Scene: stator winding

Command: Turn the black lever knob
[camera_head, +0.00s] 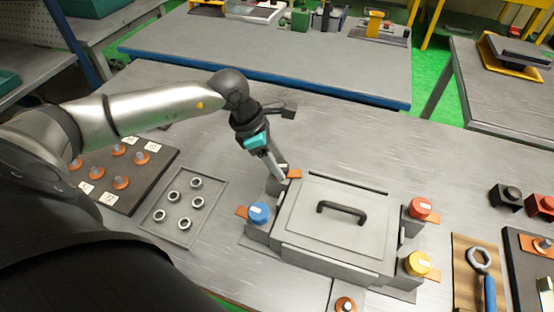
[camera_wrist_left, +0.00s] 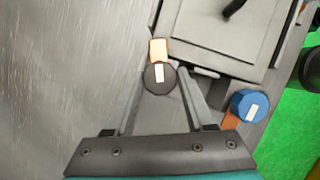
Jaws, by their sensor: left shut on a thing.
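The black lever knob (camera_wrist_left: 159,78) shows in the left wrist view as a round dark knob with a pale mark on top, beside an orange tab (camera_wrist_left: 158,50). My left gripper (camera_wrist_left: 160,80) has its two fingers on either side of the knob and is shut on it. In the head view my left gripper (camera_head: 280,178) reaches down to the far left corner of the grey box (camera_head: 330,222), where the knob is mostly hidden behind the fingers. My right gripper is not in view.
A blue knob (camera_head: 258,212), a red knob (camera_head: 420,208) and a yellow knob (camera_head: 417,263) stand at the box's other corners. The lid has a black handle (camera_head: 342,211). A tray of rings (camera_head: 215,190) lies left. The table behind the box is clear.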

